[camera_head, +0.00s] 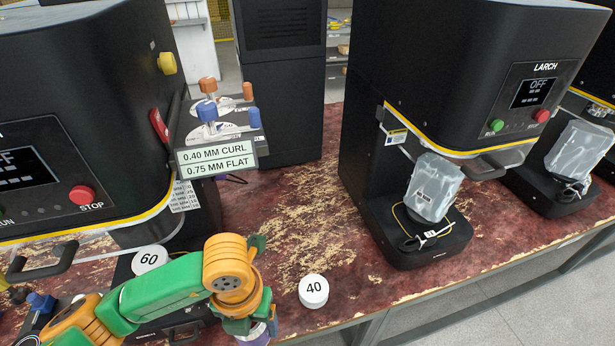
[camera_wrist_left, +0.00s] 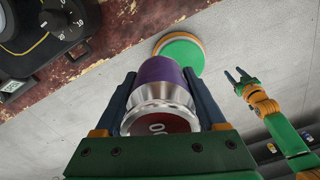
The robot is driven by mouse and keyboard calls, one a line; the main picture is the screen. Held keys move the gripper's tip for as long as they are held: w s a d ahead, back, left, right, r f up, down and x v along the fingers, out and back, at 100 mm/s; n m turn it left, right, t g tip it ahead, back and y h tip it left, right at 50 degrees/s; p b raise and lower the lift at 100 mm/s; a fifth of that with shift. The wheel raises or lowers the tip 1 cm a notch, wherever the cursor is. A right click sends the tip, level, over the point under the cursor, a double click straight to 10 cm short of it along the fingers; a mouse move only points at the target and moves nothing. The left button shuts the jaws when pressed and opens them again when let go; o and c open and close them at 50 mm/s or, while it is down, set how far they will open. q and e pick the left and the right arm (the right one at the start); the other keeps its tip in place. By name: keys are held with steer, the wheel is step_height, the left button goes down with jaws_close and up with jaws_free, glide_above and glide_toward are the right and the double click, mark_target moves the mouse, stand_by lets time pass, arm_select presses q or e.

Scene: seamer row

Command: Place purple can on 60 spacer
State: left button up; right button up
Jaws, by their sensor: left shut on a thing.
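The purple can (camera_wrist_left: 158,72) is between the fingers of my left gripper (camera_wrist_left: 165,100), which is shut on it. The can's near end is silver with a dark red face bearing partly readable marks. In the head view the can (camera_head: 258,336) shows only in part at the bottom edge, below my left wrist. The white round 60 spacer (camera_head: 149,259) is at the left machine, left of my gripper and apart from the can; my arm crosses just below it. My right gripper (camera_wrist_left: 236,76) shows in the left wrist view, open and empty, over the floor.
A white 40 spacer (camera_head: 313,290) stands on the worn red table (camera_head: 290,215), right of my gripper. The left machine (camera_head: 75,110) and the LARCH machine (camera_head: 455,75) flank it. A dial (camera_wrist_left: 62,18) shows in the wrist view. The table between the machines is mostly clear.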

arm_select(q)
steer(key=m, duration=0.1)
steer(key=r+m, duration=0.1)
steer(key=m, duration=0.1)
steer(key=a+m, duration=0.1)
steer(key=m, duration=0.1)
steer(key=shift+w+r, duration=0.15)
steer(key=shift+w, duration=0.15)
steer(key=m, duration=0.3)
steer(key=a+r+m, duration=0.1)
steer(key=shift+w+r, duration=0.1)
steer(key=shift+w, duration=0.1)
steer(key=a+r+m, duration=0.2)
steer(key=r+m, duration=0.1)
steer(key=m, duration=1)
steer(key=a+r+m, duration=0.2)
steer(key=r+m, duration=0.2)
steer(key=m, duration=0.9)
steer(key=shift+w+r, duration=0.2)
steer(key=shift+w, duration=0.15)
